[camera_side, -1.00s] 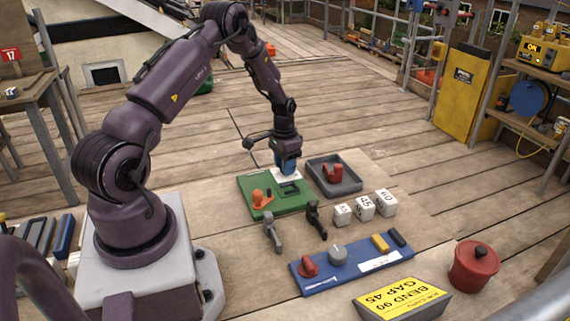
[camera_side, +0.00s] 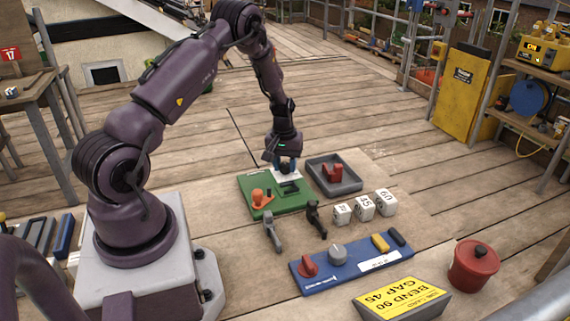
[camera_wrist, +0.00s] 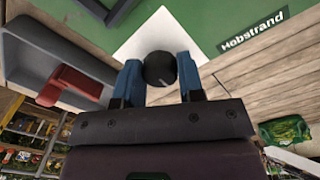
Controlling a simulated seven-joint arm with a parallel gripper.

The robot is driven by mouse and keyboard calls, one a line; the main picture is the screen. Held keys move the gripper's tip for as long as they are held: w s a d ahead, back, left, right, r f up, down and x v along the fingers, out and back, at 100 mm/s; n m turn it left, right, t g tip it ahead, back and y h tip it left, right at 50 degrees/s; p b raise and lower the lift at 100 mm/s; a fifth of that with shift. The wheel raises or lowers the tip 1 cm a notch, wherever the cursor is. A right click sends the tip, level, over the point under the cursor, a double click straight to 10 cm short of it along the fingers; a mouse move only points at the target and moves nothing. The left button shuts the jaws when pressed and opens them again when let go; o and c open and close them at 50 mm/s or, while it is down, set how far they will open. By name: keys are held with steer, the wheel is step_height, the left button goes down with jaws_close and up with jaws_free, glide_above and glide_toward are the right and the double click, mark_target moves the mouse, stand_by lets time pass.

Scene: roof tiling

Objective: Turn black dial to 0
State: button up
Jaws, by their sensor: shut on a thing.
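The black dial (camera_wrist: 160,68) is round with a pale pointer mark, in the wrist view. It stands over a white plate (camera_wrist: 138,46) on the green board (camera_wrist: 215,18). My gripper (camera_wrist: 160,76) has one blue finger on each side of the dial and is shut on it. In the side view my gripper (camera_side: 287,166) points down at the white plate at the back of the green board (camera_side: 258,208). The dial is mostly hidden between the fingers there. I cannot read any numbers around the dial.
A grey tray (camera_side: 353,184) with a red part (camera_side: 332,173) lies right of the board. An orange part (camera_side: 260,198) is on the board's front. Numbered white blocks (camera_side: 364,207), two clamps and a blue panel (camera_side: 320,283) with knobs lie nearer the camera.

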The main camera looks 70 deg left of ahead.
mark_target(283, 165)
steer(key=shift+n, duration=0.7)
steer(key=o, duration=0.9)
steer(key=r, duration=1.3)
steer(key=shift+s+a, duration=0.1)
steer(key=shift+s, duration=0.15)
steer(key=s+d+r+m+t, duration=0.1)
steer(key=s+d+r+m, duration=0.3)
steer(key=d, duration=0.5)
steer(key=s+d+r+m+t, duration=0.2)
steer(key=s+d+r+m, duration=0.2)
steer(key=d+r, duration=0.5)
steer(key=s+d+r+m+t, duration=0.2)
steer(key=s+d+r+m, duration=0.2)
steer(key=d, duration=0.6)
steer(key=shift+s+d+r+m, duration=0.15)
steer(key=shift+s+r, duration=0.25)
steer(key=shift+s, duration=0.2)
steer(key=shift+s+r+m, duration=0.1)
steer(key=shift+s+r, duration=0.3)
steer(key=shift+s, duration=0.25)
steer(key=shift+s+d+r+m, duration=0.15)
steer(key=shift+s+r, duration=0.25)
steer(key=shift+s, duration=0.2)
